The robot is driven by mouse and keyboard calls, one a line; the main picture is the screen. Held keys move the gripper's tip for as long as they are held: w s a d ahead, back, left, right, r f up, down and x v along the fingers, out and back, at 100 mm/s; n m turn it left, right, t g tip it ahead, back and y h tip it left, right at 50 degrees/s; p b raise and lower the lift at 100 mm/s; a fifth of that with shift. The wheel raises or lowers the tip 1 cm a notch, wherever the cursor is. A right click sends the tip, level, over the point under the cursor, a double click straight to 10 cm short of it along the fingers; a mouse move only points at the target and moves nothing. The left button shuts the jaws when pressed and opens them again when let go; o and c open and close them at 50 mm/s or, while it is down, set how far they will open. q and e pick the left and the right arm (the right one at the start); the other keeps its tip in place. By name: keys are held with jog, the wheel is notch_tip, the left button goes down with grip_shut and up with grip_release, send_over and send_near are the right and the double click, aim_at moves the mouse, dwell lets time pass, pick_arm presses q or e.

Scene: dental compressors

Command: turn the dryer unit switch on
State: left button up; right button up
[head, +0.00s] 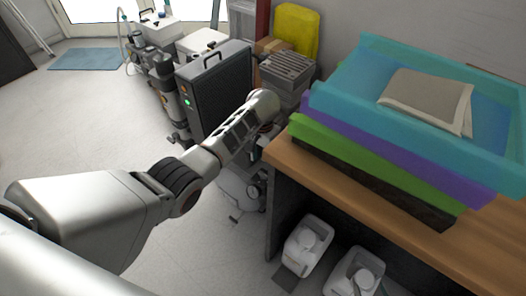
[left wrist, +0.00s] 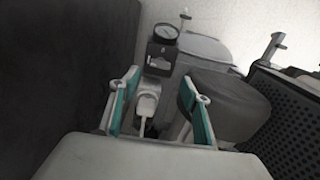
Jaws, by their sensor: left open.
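My left arm reaches in from the left in the head view, and its end is beside the dark grey cabinet (head: 222,88) with a handle and a small green light. The gripper fingers are hidden there. In the left wrist view my left gripper (left wrist: 161,88) is open, with teal pads on its two fingers. A small pale fitting (left wrist: 147,104) shows between the fingers, near the left one; I cannot tell whether they touch. A round gauge (left wrist: 165,34) on a dark block is beyond it. I cannot clearly identify the dryer unit switch. My right gripper is not in view.
A wooden bench (head: 352,197) with stacked coloured trays (head: 350,92) stands close to the right of my arm. White containers (head: 308,245) are under it. In the left wrist view, a perforated panel (left wrist: 290,112) is at right and a dark surface (left wrist: 70,70) at left.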

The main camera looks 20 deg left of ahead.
pick_arm(q)
notch_tip(320, 180, up, 4)
jog(key=shift+r, duration=0.2)
dwell(0.5)
jog(key=s+a+f+n+t+h+p, duration=0.1)
jog(key=s+f+t+p, duration=0.65)
jog(key=s, duration=0.75)
jog(key=s+r+t+p, duration=0.1)
jog(key=s+r, duration=0.4)
jog(key=s, duration=0.4)
jog(key=s+r+m+t+h+p, duration=0.1)
jog(key=s+r, duration=0.4)
jog(key=s, duration=0.5)
jog(key=shift+m+t+h, duration=0.3)
jog(key=shift+t, duration=0.25)
pick_arm(e)
jog(key=shift+m, duration=0.4)
jog(key=r, duration=0.1)
jog(key=s+r, duration=0.1)
jog(key=r, duration=0.3)
jog(key=shift+s+a, duration=0.15)
jog(key=shift+a, duration=0.15)
jog(key=shift+w+r, duration=0.2)
jog(key=shift+r, duration=0.15)
